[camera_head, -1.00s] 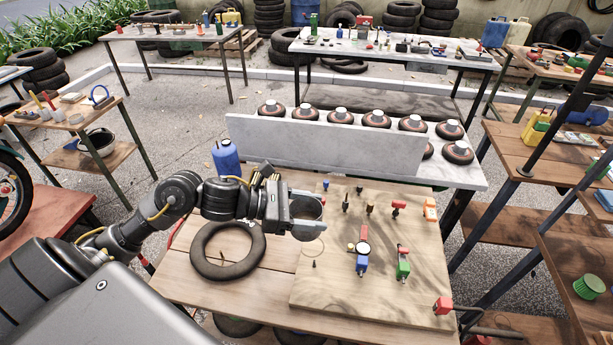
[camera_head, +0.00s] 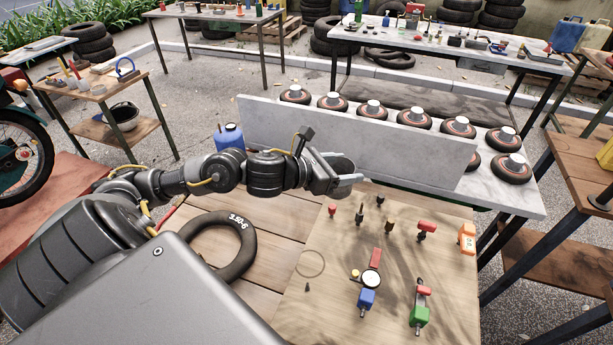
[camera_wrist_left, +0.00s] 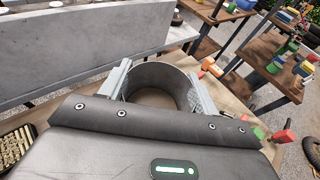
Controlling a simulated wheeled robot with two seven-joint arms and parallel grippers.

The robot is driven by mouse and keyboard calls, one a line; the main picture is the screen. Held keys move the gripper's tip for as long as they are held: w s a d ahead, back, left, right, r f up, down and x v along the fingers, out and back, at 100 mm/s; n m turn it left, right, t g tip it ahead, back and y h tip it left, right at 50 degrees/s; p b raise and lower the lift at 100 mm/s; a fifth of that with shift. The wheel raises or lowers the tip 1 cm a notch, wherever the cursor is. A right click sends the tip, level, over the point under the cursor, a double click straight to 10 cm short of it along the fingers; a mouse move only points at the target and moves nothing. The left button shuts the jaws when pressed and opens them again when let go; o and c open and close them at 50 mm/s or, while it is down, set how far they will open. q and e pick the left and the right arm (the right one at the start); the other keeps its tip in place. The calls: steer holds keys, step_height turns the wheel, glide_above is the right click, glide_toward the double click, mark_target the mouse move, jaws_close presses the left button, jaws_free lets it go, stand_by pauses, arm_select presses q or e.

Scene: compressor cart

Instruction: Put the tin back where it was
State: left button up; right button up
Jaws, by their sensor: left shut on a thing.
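The tin is a grey, open-topped cylinder (camera_head: 340,164), held above the far left part of the wooden board (camera_head: 335,235). My left gripper (camera_head: 345,176) is shut on it, with one finger on each side. In the left wrist view the tin (camera_wrist_left: 158,84) sits between the two fingers and I see into its hollow inside. A thin round outline (camera_head: 310,263) is on the board's left side, nearer than the tin, with nothing standing on it. My right gripper is not in view.
Several small fittings stand on the board, among them a round gauge (camera_head: 371,280), a blue block (camera_head: 367,299) and a green block (camera_head: 419,316). A tyre (camera_head: 218,246) lies left of the board. A tall grey slab (camera_head: 355,140) stands behind the tin.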

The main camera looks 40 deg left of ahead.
arm_select(q)
steer(key=w+a+f+n+y, duration=0.2)
steer(key=w+a+f, duration=0.2)
steer(key=a+f, duration=0.3)
steer(key=w+a+f+n+t+y, duration=0.1)
steer(key=w+a+f+n+y, duration=0.1)
steer(key=a+f, duration=0.6)
steer(key=shift+w+a+y, duration=0.6)
steer(key=shift+w+a, duration=0.5)
steer(key=shift+w, duration=0.15)
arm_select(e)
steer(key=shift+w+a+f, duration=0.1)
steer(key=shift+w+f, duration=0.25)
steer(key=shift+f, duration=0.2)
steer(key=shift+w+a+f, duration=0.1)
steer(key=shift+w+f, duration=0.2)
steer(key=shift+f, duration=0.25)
arm_select(q)
steer(key=f, duration=0.1)
steer(key=f+p, duration=0.1)
steer(key=f, duration=0.1)
steer(key=shift+w+a, duration=0.1)
steer(key=shift+a, duration=0.1)
steer(key=shift+f, duration=0.35)
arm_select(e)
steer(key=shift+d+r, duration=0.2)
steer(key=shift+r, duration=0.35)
